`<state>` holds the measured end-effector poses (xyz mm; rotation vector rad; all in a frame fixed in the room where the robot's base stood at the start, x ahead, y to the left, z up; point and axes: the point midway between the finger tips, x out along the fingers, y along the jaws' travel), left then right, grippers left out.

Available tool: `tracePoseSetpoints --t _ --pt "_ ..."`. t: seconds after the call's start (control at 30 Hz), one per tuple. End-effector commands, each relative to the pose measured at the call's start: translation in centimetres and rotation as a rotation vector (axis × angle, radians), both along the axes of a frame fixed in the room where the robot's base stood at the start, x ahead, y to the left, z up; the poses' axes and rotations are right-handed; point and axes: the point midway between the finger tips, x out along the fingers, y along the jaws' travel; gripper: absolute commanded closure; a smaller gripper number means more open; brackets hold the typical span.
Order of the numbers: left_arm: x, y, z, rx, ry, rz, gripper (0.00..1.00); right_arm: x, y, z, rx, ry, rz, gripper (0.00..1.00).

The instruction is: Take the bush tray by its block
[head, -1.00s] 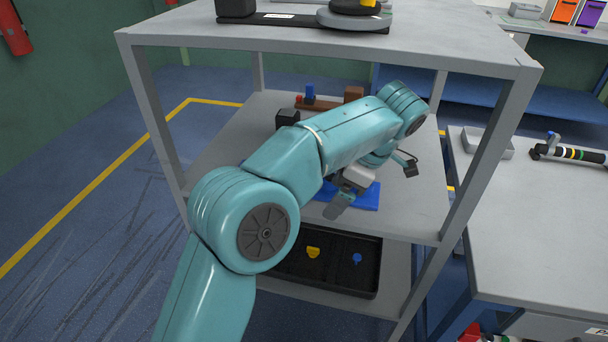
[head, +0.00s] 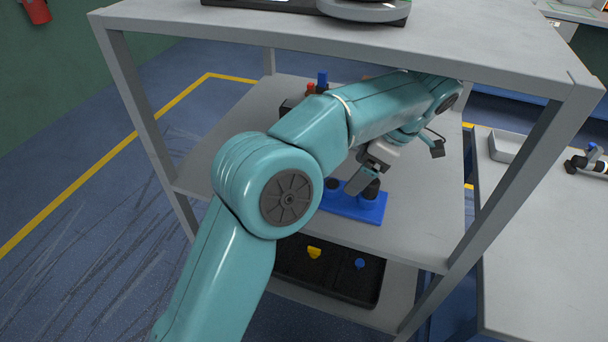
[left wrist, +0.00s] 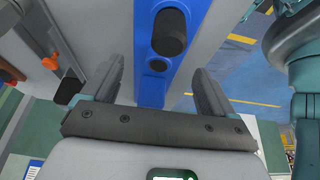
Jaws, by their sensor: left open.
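The blue bush tray (head: 345,208) lies on the middle shelf, partly hidden behind my left arm and gripper. Dark round parts stand on it, one of them a black cylinder (head: 372,188) at its right end. My left gripper (head: 360,184) is just above the tray, pointing down at it. In the left wrist view the tray (left wrist: 145,55) runs between my two open fingers (left wrist: 160,78), with a gap on each side. The black cylinder (left wrist: 170,33) is beyond the fingertips. I cannot tell which part is the block. My right gripper is not in view.
The top shelf (head: 480,50) and the rack's front right post (head: 500,180) stand close around my arm. A black tray (head: 335,279) with a yellow and a blue part is on the shelf below. A grey table (head: 545,260) is at the right.

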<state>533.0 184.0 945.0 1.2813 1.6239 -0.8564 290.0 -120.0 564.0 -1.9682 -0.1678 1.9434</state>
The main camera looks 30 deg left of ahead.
Motion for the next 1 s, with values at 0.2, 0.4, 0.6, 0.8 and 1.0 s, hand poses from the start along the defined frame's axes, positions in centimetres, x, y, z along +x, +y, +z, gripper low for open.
tracePoseSetpoints --t 0.2,0.4,0.6,0.8,1.0 --pt "-1.5 4.3 -0.1 -0.002 -0.002 0.006 0.13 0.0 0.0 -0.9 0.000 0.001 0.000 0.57" --pt "-2.8 8.8 -0.1 0.000 -0.001 0.005 0.13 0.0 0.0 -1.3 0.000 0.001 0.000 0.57" --pt "-3.3 11.2 0.0 -0.001 -0.001 0.002 0.13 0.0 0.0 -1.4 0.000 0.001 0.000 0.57" --pt "-3.4 12.2 -2.1 0.000 0.003 0.002 0.13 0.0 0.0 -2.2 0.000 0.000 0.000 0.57" --pt "-3.4 13.1 -4.5 0.001 0.001 0.003 0.13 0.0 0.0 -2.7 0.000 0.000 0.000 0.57"
